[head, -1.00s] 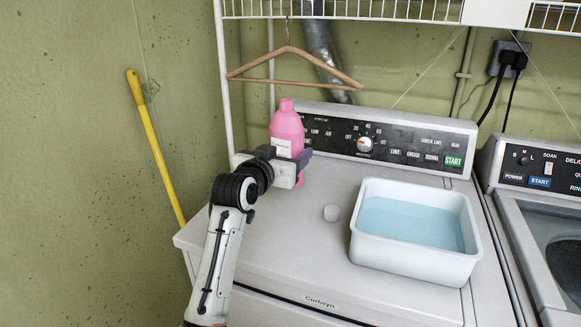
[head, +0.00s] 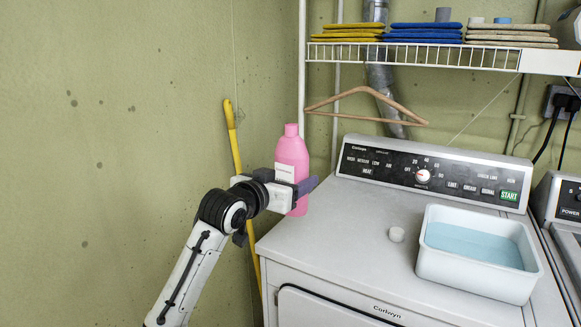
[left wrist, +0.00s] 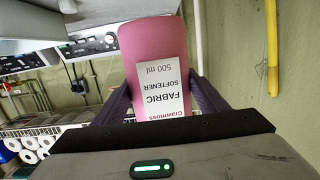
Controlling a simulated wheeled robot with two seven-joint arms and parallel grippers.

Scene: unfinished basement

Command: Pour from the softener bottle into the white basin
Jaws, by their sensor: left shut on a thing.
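The pink softener bottle (head: 292,155) stands upright in my left gripper (head: 299,190), at the left end of the dryer top. My left gripper is shut around the bottle's lower body. In the left wrist view the bottle (left wrist: 150,50) with its white fabric softener label sits between the two dark fingers. Whether its base touches the dryer or hangs clear, I cannot tell. The white basin (head: 433,267) sits on the dryer top at the right and holds pale blue liquid. My right gripper is not in view.
A wooden hanger (head: 366,105) hangs from the wire shelf (head: 430,52) above, near the bottle. A yellow pole (head: 235,150) leans on the wall behind my left arm.

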